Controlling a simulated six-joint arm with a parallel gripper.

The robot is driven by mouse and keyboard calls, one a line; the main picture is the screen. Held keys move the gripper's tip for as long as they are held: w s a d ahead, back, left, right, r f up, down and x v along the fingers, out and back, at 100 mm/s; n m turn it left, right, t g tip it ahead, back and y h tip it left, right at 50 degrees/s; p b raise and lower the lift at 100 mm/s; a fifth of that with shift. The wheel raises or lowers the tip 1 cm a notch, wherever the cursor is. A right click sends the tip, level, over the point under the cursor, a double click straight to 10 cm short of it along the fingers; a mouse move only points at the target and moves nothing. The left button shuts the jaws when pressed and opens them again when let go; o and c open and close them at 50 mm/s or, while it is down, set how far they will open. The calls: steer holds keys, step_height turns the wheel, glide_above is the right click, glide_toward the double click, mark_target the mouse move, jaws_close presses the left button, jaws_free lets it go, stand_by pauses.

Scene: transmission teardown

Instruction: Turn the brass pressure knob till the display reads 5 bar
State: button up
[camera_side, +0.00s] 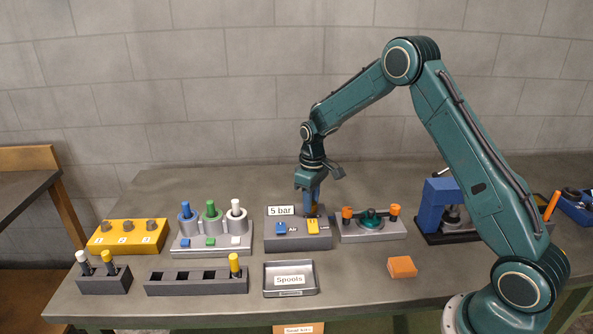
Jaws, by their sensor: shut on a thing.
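The grey pressure unit (298,243) stands in the middle of the bench. Its white display (281,210) reads "5 bar". A blue switch (281,228) and a yellow switch (312,227) sit on its front slope. My gripper (312,208) points straight down at the right part of the unit's top, behind the yellow switch. It is shut on the brass knob (318,212), which is mostly hidden by the fingers; only a small part of it shows.
A grey fixture with orange knobs (372,231) stands close on the right. A rack with blue, green and white plungers (211,243) is on the left. The Spools tray (290,292) lies in front. An orange block (402,267) lies front right, with bare bench around it.

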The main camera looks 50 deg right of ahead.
steer(key=shift+n, duration=0.6)
steer(key=o, duration=1)
steer(key=shift+r, duration=0.15)
step_height(320, 180, up, 14)
steer(key=shift+f, duration=0.2)
